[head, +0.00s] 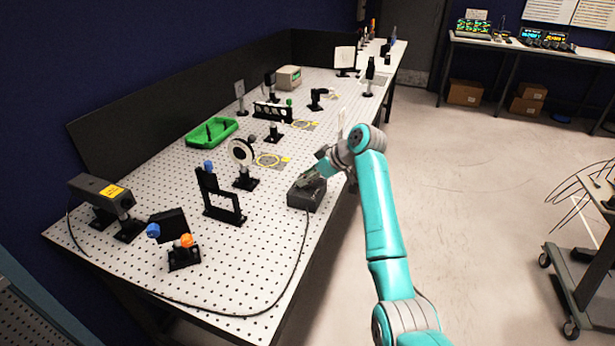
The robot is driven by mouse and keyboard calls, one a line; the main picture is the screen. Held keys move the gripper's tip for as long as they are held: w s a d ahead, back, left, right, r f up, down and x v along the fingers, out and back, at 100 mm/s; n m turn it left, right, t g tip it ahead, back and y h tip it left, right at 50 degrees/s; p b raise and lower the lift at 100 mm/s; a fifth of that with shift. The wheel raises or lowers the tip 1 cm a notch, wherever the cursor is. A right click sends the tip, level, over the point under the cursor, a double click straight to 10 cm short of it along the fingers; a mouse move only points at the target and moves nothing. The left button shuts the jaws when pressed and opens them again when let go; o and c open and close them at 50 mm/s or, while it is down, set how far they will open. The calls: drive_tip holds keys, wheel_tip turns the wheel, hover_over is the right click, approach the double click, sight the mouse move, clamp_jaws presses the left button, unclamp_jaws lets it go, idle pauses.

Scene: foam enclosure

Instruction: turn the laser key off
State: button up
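A dark grey box (304,197), with a black cable running from it, sits at the right edge of the perforated optical table; it looks like the laser's controller. The laser key itself cannot be made out. My gripper (311,180) is at the top of this box, reached in from the right. Its fingers are small and dark against the box, so I cannot tell whether they touch the key or are open or shut. The laser head (101,191), a grey housing with a yellow label, stands at the table's near left corner.
The perforated table (255,300) carries a black frame mount (224,207), a round optic (242,155), a green tray (212,132) and several other mounts. The black cable loops along the near edge. Open floor (470,200) lies right of the table; a cart (585,265) stands far right.

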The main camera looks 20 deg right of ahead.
clamp_jaws()
drive_tip(key=shift+n+g+y, duration=0.4)
drive_tip(key=shift+n, duration=0.3)
unclamp_jaws()
drive_tip(key=shift+r, duration=0.1)
